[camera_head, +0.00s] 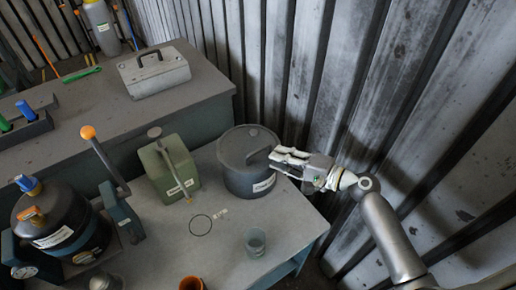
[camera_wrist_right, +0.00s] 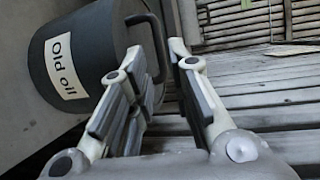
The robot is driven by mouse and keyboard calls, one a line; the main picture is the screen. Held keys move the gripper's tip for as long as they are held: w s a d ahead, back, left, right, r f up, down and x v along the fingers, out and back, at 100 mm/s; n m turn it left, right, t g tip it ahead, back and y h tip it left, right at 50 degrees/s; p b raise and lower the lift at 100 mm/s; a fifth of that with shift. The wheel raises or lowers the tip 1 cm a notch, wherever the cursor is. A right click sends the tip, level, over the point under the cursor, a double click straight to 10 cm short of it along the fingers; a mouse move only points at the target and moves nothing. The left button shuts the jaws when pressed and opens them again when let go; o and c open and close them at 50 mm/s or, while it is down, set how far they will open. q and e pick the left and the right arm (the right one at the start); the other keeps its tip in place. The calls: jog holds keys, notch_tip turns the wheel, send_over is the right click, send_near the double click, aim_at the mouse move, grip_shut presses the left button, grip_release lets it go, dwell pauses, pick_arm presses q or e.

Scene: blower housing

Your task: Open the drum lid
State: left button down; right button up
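The dark grey drum (camera_head: 247,180) stands upright on the lower bench, with its lid (camera_head: 240,142) on top. A bar handle (camera_head: 259,153) rises from the lid. In the right wrist view the drum (camera_wrist_right: 92,40) shows a white "Old oil" label (camera_wrist_right: 67,66), and the curved handle (camera_wrist_right: 160,45) appears near the fingertips. My right gripper (camera_head: 275,158) comes in from the right at lid height, beside the handle. Its fingers are apart in the wrist view (camera_wrist_right: 160,48). I cannot tell whether they touch the handle. My left gripper is not in view.
A green canister (camera_head: 170,168) stands left of the drum. A clear cup (camera_head: 256,242) and an orange cup (camera_head: 191,283) are in front. A dark tank (camera_head: 70,225) stands at left. The corrugated wall (camera_head: 340,80) is close behind the drum and my right arm.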

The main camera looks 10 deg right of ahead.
aim_at(259, 150)
jog(key=p+x, duration=0.1)
jog(key=x, duration=0.6)
jog(key=shift+w+a+f, duration=0.2)
jog(key=shift+w+a, duration=0.05)
grip_shut()
